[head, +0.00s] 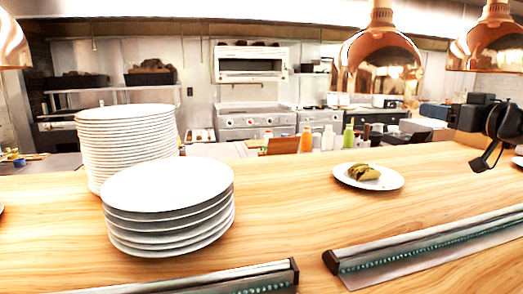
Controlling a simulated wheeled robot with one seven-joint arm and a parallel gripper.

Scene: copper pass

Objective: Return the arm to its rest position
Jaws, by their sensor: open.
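My gripper (487,162) is at the right edge of the head view, black, hanging above the right part of the wooden counter (275,210). Its jaws are apart and I see nothing between them. Part of my wrist shows above it, and the rest of the arm is outside the frame. The gripper is to the right of a white plate (345,180) with food (364,172) on it and apart from that plate.
A tall stack of plates (128,145) and a lower stack (165,215) stand at the left. Copper lamps (381,65) hang above the counter. Two metal rails (430,245) lie along the near edge. Several bottles (306,138) stand behind. The counter's middle is clear.

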